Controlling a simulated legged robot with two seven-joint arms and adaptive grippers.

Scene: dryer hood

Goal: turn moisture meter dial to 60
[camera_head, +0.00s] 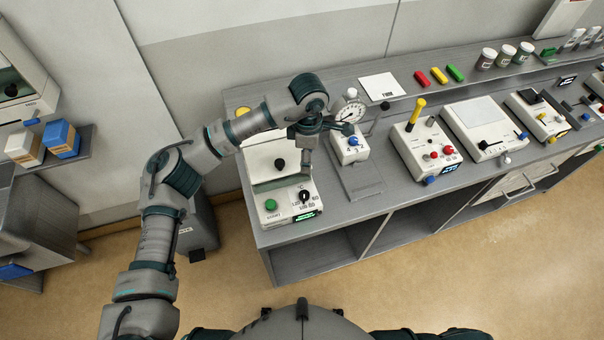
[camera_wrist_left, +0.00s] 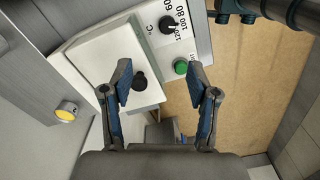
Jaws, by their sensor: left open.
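The moisture meter (camera_head: 262,215) is a pale box at the left end of the grey bench. Its black dial (camera_head: 305,196) sits on the front panel, right of a green button (camera_head: 270,204). In the left wrist view the dial (camera_wrist_left: 167,24) has a printed °C scale beside it, including 60, 80 and 100; I cannot tell its setting exactly. My left gripper (camera_head: 308,140) is open and empty above the back of the meter, apart from the dial. In the left wrist view its fingers (camera_wrist_left: 160,76) frame the lid's black knob (camera_wrist_left: 139,80). My right gripper is not in view.
A round gauge (camera_head: 350,112) on a white unit stands just right of my left gripper. Farther right are a box with a yellow lever (camera_head: 416,112) and other instruments. A yellow round knob (camera_wrist_left: 67,111) lies left in the wrist view. Open floor lies before the bench.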

